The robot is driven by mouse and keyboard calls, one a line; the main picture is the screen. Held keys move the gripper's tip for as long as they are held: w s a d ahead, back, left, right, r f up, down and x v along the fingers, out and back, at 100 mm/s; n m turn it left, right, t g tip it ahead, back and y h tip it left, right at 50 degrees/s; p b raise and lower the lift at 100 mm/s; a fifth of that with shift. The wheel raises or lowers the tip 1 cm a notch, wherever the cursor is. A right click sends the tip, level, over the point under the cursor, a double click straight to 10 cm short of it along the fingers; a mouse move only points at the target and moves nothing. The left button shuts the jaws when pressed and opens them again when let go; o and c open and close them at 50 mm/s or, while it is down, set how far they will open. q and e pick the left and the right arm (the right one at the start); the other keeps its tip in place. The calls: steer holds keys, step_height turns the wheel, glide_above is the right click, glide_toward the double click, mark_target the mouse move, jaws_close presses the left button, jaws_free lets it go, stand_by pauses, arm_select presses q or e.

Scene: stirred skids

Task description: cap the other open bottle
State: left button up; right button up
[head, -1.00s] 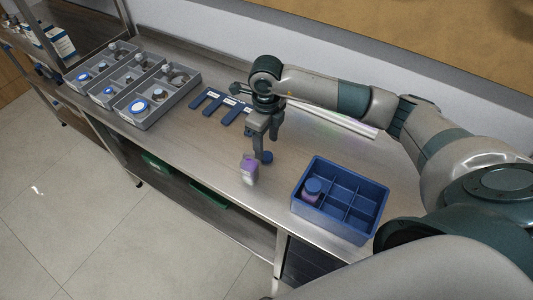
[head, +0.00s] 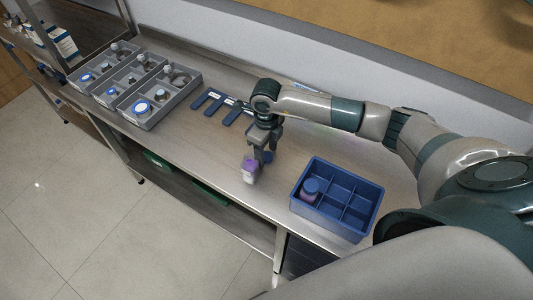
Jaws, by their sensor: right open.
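A small bottle, purple above and whitish below (head: 249,171), is on the steel bench near its front edge. My right gripper (head: 259,152) is open and low over the bench, just behind the bottle. A blue cap (head: 268,157) shows at the right of its fingers, and I cannot tell if it touches them. The fingers and the bottle partly overlap in the picture, so contact between them is unclear. Another bottle with a blue cap (head: 311,186) and purple contents stands in the left part of the blue crate (head: 337,229). My left gripper is not in view.
Grey divided trays (head: 144,124) with several bottles and blue caps stand on the left of the bench. Several dark blue flat pieces with white labels (head: 232,116) lie behind the gripper. The bench between trays and bottle is clear.

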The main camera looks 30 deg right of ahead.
mark_target(267, 156)
stand_by(0.4)
steer(key=c, duration=1.1)
steer(key=shift+r+b, duration=0.4)
steer(key=shift+b, duration=0.05)
step_height(267, 156, up, 3)
steer(key=shift+s+d+r+b, duration=0.1)
steer(key=shift+s+b, duration=0.05)
steer(key=shift+b, duration=0.95)
steer(key=shift+s+d+r+b, duration=0.7)
steer(key=shift+s+r, duration=0.45)
steer(key=shift+s, duration=0.65)
steer(key=shift+s+d+r+b, duration=0.65)
steer(key=shift+s+r, duration=0.5)
steer(key=shift+s, duration=0.6)
steer(key=shift+s+d+r+b, duration=0.5)
steer(key=shift+s+r+b, duration=0.5)
steer(key=shift+s, duration=0.8)
steer(key=shift+r, duration=0.15)
